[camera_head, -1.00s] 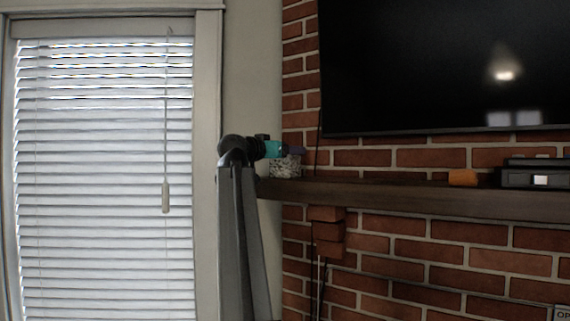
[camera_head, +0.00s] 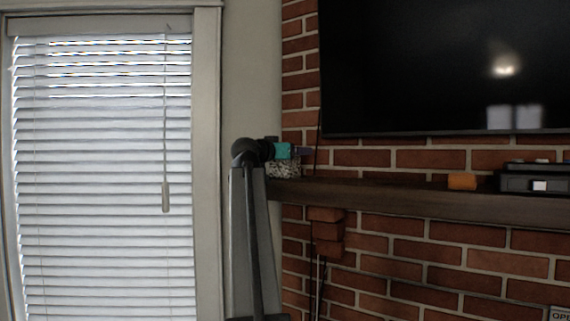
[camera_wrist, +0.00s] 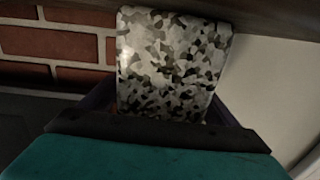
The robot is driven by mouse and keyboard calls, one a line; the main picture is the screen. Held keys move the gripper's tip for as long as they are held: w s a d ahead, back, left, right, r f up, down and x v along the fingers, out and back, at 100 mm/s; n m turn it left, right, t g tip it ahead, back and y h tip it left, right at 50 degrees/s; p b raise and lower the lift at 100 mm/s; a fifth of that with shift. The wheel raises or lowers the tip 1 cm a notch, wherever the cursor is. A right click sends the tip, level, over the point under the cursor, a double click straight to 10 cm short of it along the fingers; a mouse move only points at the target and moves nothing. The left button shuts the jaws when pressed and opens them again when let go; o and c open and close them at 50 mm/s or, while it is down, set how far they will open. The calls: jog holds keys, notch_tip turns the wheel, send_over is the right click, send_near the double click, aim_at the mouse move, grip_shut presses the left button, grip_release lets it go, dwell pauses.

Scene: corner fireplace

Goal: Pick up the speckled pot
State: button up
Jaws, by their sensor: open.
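The speckled pot (camera_head: 284,169) stands on the left end of the dark wooden mantel (camera_head: 400,197). It is white with grey and black flecks. In the wrist view the speckled pot (camera_wrist: 172,62) fills the top middle, close to the camera. My gripper (camera_head: 303,151) is at the pot's upper part in the head view, hiding some of it. In the wrist view my open gripper (camera_wrist: 166,104) has dark purple fingers showing at both sides of the pot's near end. Contact between fingers and pot cannot be told.
An orange block (camera_head: 461,181) and a dark box (camera_head: 534,178) stand farther right on the mantel. A black television (camera_head: 440,65) hangs above it on the brick wall. A window with white blinds (camera_head: 100,180) is at the left. The mantel between pot and block is clear.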

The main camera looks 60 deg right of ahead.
jog(key=c, duration=1.4)
jog(key=shift+d+r, duration=0.1)
jog(key=shift+r, duration=0.15)
notch_tip(320, 180, up, 10)
jog(key=shift+f+b, duration=0.25)
jog(key=shift+b, duration=0.25)
notch_tip(320, 180, up, 8)
jog(key=p, duration=0.8)
